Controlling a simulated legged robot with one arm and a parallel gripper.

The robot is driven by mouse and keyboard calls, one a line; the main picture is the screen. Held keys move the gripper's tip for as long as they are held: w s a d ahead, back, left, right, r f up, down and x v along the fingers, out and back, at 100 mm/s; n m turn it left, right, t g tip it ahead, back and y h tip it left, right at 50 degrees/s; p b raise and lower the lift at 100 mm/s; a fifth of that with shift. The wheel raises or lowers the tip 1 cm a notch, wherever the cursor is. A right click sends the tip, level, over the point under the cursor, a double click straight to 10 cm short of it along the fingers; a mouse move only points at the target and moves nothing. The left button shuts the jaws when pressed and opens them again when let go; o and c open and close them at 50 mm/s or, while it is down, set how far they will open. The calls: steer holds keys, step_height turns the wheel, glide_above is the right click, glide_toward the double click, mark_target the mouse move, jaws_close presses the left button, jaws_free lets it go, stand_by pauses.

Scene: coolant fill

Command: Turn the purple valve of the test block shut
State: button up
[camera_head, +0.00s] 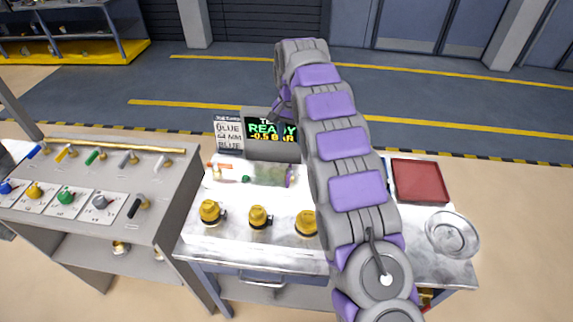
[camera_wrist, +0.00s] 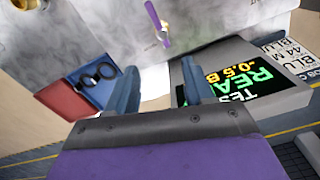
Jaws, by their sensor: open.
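The purple valve handle (camera_wrist: 154,16) shows near the top middle of the wrist view as a slim purple lever over the pale worktop. In the head view a small purple part (camera_head: 291,177) shows at the right end of the greenish test block (camera_head: 268,175), beside my arm. My gripper (camera_wrist: 159,86) is open and empty, its two blue-grey fingers pointing toward the worktop. The purple handle lies beyond the fingertips, between their lines, apart from them. Most of the test block is outside the wrist view, and my arm hides part of the bench in the head view.
The display (camera_head: 270,138) reads READY and -0.5; in the wrist view the display (camera_wrist: 235,75) stands close to the right finger. Several yellow-capped brass fittings (camera_head: 210,212) line the bench front. A valve cabinet (camera_head: 95,200) stands left.

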mark_target(289, 170)
steer(key=f+b, duration=0.1)
steer(key=f, duration=0.7)
steer(key=f+b, duration=0.2)
steer(key=f, duration=0.7)
steer(key=shift+w+a+f, duration=0.1)
steer(key=shift+a+f, duration=0.1)
steer(key=shift+f, duration=0.05)
steer(key=shift+c, duration=0.4)
jaws_close()
